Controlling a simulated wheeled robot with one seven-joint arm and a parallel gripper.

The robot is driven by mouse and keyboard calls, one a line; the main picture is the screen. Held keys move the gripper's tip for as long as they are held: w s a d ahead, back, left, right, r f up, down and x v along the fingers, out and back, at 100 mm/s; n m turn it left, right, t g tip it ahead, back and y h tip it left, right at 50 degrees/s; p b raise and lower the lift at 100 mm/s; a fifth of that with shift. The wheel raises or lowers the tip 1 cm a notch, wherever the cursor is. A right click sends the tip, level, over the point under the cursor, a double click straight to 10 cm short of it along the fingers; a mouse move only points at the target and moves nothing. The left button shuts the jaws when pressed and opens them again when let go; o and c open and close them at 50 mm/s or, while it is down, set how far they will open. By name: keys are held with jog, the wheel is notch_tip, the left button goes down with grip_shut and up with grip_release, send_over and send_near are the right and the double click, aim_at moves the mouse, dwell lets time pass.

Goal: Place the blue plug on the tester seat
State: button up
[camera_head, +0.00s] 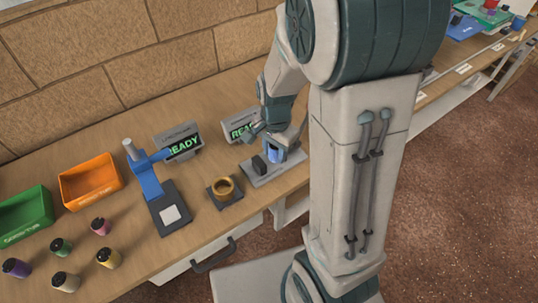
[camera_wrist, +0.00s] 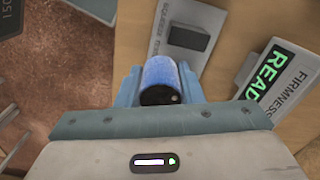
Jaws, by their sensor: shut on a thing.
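The blue plug (camera_wrist: 165,72) is between the two fingers of my gripper (camera_wrist: 160,84) in the wrist view. In the head view, the blue plug (camera_head: 279,155) shows below my gripper (camera_head: 284,155), at the grey tester plate (camera_head: 275,178). The tester plate (camera_wrist: 205,14) also shows in the wrist view, with a dark block (camera_wrist: 188,37) on it just beyond the plug. The seat under the plug is hidden. I cannot tell whether the plug touches it.
A firmness display (camera_wrist: 275,80) stands beside the plate. Left of the tester are a gold ring on a dark base (camera_head: 224,190), a blue stand (camera_head: 148,178), an orange bin (camera_head: 90,181), a green bin (camera_head: 25,214) and several loose plugs (camera_head: 61,247). Bare wood separates them.

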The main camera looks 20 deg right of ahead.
aim_at(269, 164)
jog(key=shift+w+a+f, duration=0.15)
jog(key=shift+w+f, duration=0.25)
jog(key=shift+w, duration=0.25)
jog(key=shift+w+a+f, duration=0.15)
jog(key=shift+w+f, duration=0.25)
jog(key=shift+w, duration=0.2)
jog(key=shift+f, duration=2.05)
jog(key=shift+f, duration=0.15)
jog(key=shift+f, duration=0.1)
jog(key=o, duration=1)
jog(key=shift+w+r, duration=0.1)
jog(key=shift+r, duration=0.1)
